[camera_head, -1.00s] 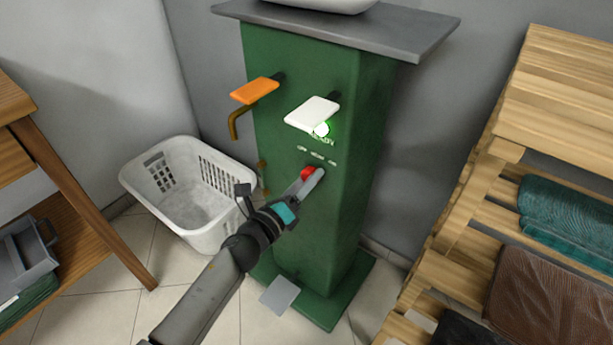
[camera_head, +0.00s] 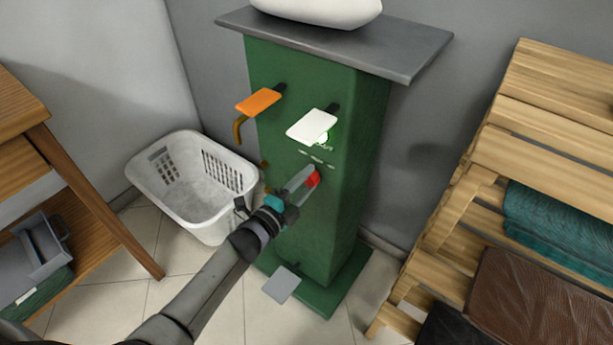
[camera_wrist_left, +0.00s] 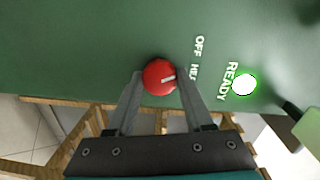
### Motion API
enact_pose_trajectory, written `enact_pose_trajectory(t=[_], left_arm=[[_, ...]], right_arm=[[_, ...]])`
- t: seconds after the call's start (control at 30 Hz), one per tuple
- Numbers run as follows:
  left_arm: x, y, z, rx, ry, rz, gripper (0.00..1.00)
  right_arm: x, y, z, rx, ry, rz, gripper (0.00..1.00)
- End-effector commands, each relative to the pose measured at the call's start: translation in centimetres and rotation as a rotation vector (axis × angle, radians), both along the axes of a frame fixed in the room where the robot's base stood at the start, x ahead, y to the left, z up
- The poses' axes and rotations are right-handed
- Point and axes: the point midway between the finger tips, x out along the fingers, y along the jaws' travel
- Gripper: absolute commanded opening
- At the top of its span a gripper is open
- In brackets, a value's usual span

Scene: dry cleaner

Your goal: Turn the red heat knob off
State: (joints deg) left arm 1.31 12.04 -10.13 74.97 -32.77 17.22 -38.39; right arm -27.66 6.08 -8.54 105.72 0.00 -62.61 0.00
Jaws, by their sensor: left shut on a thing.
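The red heat knob (camera_head: 314,180) is on the front of the green press column (camera_head: 300,225), below a row of small white labels. My left gripper (camera_head: 306,180) reaches it from the lower left. In the left wrist view the round red knob (camera_wrist_left: 158,72) sits between the two fingers of my left gripper (camera_wrist_left: 160,82), which are shut on its sides. The white mark on the knob points right, roughly at the middle label, below the OFF label (camera_wrist_left: 198,45). A finger partly hides the other labels. My right gripper is not in view.
A lit green-white READY lamp (camera_wrist_left: 244,84) is beside the labels. A white pedal or lever plate (camera_head: 312,125) and an orange one (camera_head: 259,101) stick out above. A white basket (camera_head: 190,185) stands left; a slatted wooden rack (camera_head: 545,110) stands right.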

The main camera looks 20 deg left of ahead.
Motion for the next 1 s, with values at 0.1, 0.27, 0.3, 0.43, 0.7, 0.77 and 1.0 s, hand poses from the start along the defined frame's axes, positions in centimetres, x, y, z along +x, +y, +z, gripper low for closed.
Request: enact_pose_trajectory(t=[0.1,0.27,0.3,0.43,0.7,0.77,1.0], left_arm=[[0.0,0.1,0.1,-0.087,0.035,0.0,0.0],[0.0,0.1,0.0,-0.187,0.071,0.0,0.0],[0.0,0.1,0.0,-0.206,0.078,0.0,0.0],[0.0,0.1,0.0,-0.26,0.098,0.0,0.0],[-0.1,0.1,-0.1,-0.315,0.118,0.0,0.0],[0.0,0.1,-0.1,-0.319,0.119,0.0,0.0],[-0.1,0.0,-0.1,-0.323,0.12,0.0,0.0]], right_arm=[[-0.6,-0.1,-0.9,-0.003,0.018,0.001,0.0],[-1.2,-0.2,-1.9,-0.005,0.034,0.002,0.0],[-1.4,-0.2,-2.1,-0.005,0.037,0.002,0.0],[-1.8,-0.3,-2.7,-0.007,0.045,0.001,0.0],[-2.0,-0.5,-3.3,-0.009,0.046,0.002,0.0],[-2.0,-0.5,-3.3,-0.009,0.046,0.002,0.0],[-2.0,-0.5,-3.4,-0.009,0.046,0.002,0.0]])
